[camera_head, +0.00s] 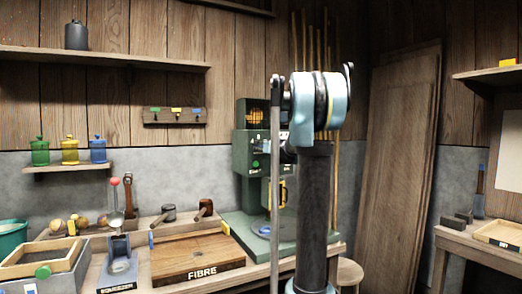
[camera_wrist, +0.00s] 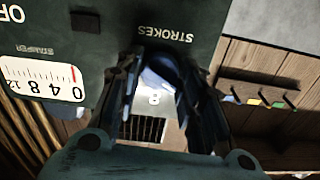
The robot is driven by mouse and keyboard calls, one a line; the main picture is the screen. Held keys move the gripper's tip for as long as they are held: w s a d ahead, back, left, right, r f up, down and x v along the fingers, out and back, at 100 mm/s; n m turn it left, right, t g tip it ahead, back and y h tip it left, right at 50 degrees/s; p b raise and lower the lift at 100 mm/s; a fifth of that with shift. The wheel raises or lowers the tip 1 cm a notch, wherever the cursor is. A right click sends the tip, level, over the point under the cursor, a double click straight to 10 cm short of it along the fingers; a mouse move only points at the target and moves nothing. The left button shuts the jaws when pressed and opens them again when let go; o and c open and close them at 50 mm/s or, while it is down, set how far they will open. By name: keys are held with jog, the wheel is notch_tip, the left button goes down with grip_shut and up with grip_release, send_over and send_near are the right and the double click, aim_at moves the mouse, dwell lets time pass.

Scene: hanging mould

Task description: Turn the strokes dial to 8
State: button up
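The green stamping machine (camera_head: 247,150) stands on the bench, partly hidden by my arm in the head view. In the wrist view its face (camera_wrist: 200,20) appears upside down, with the label "STROKES" (camera_wrist: 166,32). A bluish dial (camera_wrist: 163,68) lies between the fingers of my gripper (camera_wrist: 160,75), which flank it closely. Contact on both sides cannot be told. A pale plate with an "8" (camera_wrist: 154,98) shows between the fingers, beyond the dial.
A white scale (camera_wrist: 42,80) marked "STAMPER" has its red needle near 0. A rack with coloured tags (camera_wrist: 258,98) hangs on the wall. On the bench are a squeezer (camera_head: 118,262) and a wooden "FIBRE" tray (camera_head: 190,279). A stool (camera_head: 349,271) stands to the right.

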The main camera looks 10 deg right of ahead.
jog(key=shift+m, duration=0.3)
jog(key=m, duration=1.1)
jog(key=shift+d, duration=0.1)
jog(key=shift+m, duration=0.3)
dwell(0.5)
jog(key=o, duration=1.1)
jog(key=shift+c, duration=0.2)
jog(key=shift+s, duration=0.1)
